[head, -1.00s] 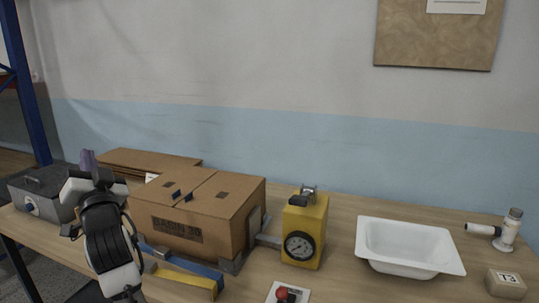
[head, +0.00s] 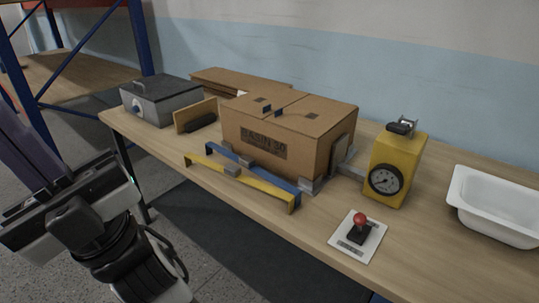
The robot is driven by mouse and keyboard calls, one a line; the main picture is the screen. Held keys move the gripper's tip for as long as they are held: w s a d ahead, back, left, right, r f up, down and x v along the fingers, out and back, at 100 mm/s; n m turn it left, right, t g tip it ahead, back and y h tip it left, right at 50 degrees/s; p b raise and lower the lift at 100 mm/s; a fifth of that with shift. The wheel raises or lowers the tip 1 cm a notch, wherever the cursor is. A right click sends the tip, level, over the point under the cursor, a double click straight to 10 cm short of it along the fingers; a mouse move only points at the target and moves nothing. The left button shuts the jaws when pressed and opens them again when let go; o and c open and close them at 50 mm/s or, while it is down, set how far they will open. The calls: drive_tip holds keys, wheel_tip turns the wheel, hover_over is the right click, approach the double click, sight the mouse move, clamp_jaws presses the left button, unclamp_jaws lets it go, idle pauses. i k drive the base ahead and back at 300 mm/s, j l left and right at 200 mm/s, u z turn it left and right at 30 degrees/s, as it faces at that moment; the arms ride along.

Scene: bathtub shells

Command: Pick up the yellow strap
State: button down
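The yellow strap (head: 238,181) is a long, narrow bar with bent ends and a small grey block at its middle. It lies near the table's front edge, in front of a similar blue bar (head: 258,172) and the cardboard box (head: 287,138). My gripper (head: 15,215) is at the lower left of the head view, off the table's front edge and apart from the strap. Its fingers are not clearly shown, so its opening cannot be judged.
A grey metal case (head: 162,100) and a brown upright board with a black piece stand left of the box. A yellow gauge unit (head: 397,168), a red-knobbed lever on a plate (head: 358,233) and a white basin (head: 497,205) stand right. Blue rack posts rise behind left.

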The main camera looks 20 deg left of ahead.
sight(231, 170)
drive_tip(key=i+j+u, duration=0.45)
drive_tip(key=i+u, duration=0.15)
drive_tip(key=u, duration=0.15)
drive_tip(key=i+j+u, duration=0.1)
drive_tip(key=i+u, duration=0.25)
